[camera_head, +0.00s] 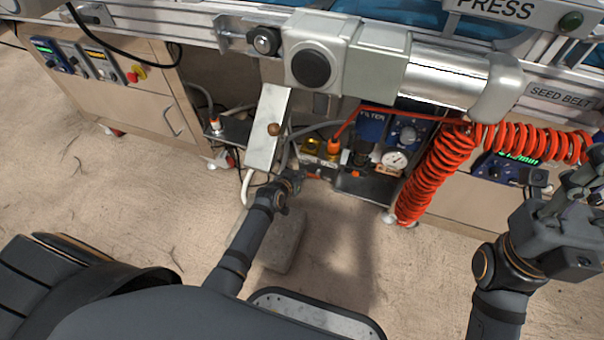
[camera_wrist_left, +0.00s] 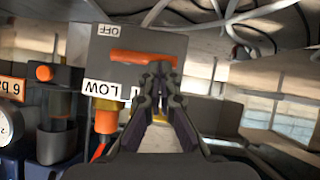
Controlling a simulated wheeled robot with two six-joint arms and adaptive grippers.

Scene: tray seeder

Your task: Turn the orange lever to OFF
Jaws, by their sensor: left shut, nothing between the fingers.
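In the left wrist view, the orange lever (camera_wrist_left: 142,57) lies across the face of a grey box (camera_wrist_left: 112,45). The picture is upside down there. An OFF label (camera_wrist_left: 103,30) is at the box's upper left and a LOW label (camera_wrist_left: 103,88) at its lower left. My left gripper (camera_wrist_left: 160,70) is shut and empty, its fingertips at the lever's right end; I cannot tell whether they touch. In the head view my left gripper (camera_head: 296,180) is low in front of the machine and hides part of the box. My right gripper (camera_head: 578,185) is at the right edge, away from the lever.
A filter unit with a pressure gauge (camera_head: 394,160) stands right of my left gripper. A coiled red hose (camera_head: 432,175) hangs further right. A sloping metal plate (camera_head: 266,128) is at the left. Cables run near the box. The floor (camera_head: 350,240) in front is open.

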